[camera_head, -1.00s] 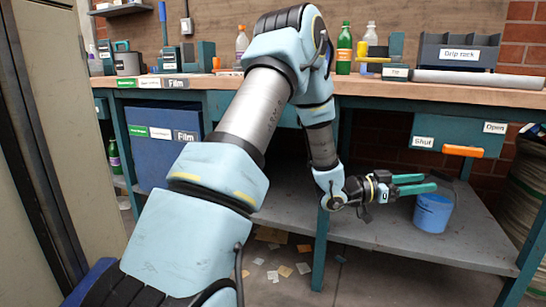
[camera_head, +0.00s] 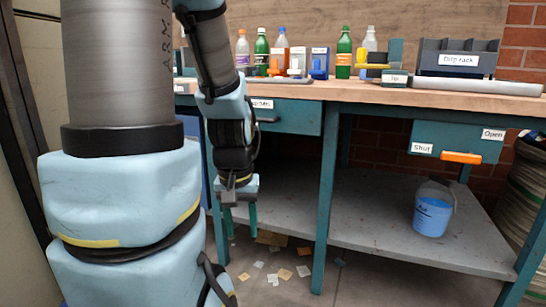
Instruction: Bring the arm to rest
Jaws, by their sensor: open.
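My gripper (camera_head: 239,222) hangs below my forearm, left of the middle of the picture, with its teal fingers pointing down. The two fingers are apart and nothing shows between them. It is in front of the workbench, below the drawer (camera_head: 290,116), over the lower shelf's left part and the floor. My upper arm fills the left side of the view and hides the left part of the bench. I cannot tell how far the fingers are from the shelf edge.
A blue bucket (camera_head: 433,214) stands on the lower shelf (camera_head: 390,232) at the right. The bench top (camera_head: 400,95) holds several bottles, a drip rack (camera_head: 458,58) and a grey tube (camera_head: 477,87). An orange handle (camera_head: 460,157) sits below Shut and Open labels. Paper scraps lie on the floor.

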